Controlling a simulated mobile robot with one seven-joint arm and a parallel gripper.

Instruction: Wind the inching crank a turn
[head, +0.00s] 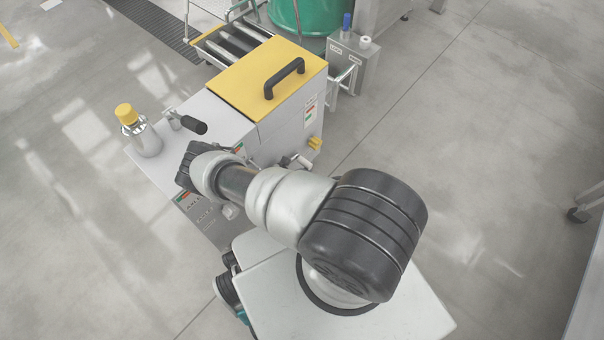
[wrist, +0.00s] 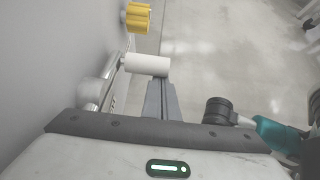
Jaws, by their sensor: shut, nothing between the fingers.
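A crank with a white cylindrical handle (wrist: 147,65) on a metal arm (wrist: 97,88) is on the grey machine's side wall in the wrist view. It looks like the inching crank. In the head view, the pale handle (head: 300,161) shows just beyond my forearm. My gripper (wrist: 160,86) is shut and empty, its grey fingers pointing up the wrist picture. Their tips end at the lower right edge of the white handle; I cannot tell whether they touch it. In the head view my arm hides the fingers and part of the machine front.
A yellow knob (wrist: 137,17) sits beyond the crank, close to the wall. The machine's yellow lid (head: 255,75) has a black handle (head: 285,78). A black-gripped lever (head: 193,125) and a yellow-capped bottle (head: 140,135) are on top. Floor to the right is clear.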

